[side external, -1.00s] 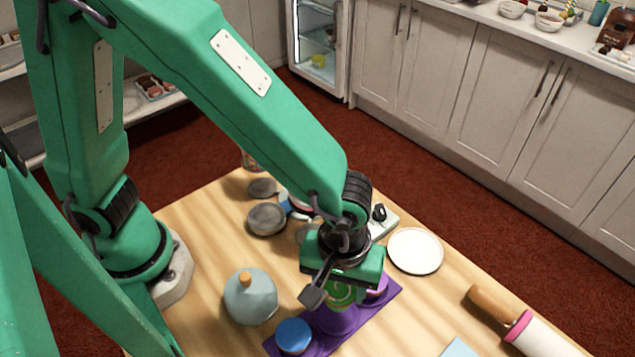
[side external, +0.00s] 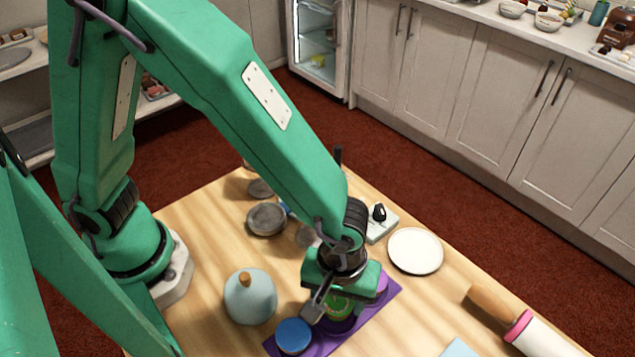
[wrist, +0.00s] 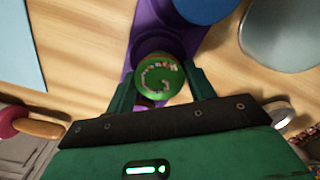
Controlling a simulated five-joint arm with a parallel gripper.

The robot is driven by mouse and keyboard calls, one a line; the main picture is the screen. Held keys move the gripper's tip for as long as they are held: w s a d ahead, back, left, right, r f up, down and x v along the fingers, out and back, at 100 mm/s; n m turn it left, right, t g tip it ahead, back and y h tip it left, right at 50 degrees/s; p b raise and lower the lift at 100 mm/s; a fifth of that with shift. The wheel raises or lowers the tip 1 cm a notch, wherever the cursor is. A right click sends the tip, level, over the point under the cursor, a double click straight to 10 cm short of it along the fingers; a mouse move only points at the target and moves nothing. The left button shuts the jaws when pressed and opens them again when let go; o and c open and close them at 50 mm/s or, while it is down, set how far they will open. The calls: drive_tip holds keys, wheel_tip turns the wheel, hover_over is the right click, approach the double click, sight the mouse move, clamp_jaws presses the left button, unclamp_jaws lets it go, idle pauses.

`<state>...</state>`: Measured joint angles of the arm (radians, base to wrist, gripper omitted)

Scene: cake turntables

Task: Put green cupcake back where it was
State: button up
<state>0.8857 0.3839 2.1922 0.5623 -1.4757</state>
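In the wrist view the green cupcake (wrist: 158,78) shows from above, with a finger close against each side. My gripper (wrist: 163,85) appears shut on it. It is low over the middle of a long purple base (side external: 322,342), above a dark purple round place. Whether its underside touches that place is hidden. A blue round top (side external: 294,335) is at the near end of the base, and a purple one (side external: 382,284) is partly hidden behind my gripper.
A pale blue dome with a wooden knob (side external: 250,298) stands left of the base. A white plate (side external: 415,251), a small scale-like device (side external: 381,222) and grey round tins (side external: 266,219) lie behind. A rolling pin (side external: 535,330) lies at the right. Table between plate and rolling pin is clear.

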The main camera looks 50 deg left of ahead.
sight(338, 301)
drive_tip(key=shift+o, duration=1.3)
drive_tip(key=shift+r, duration=0.15)
wheel_tip(338, 301, up, 12)
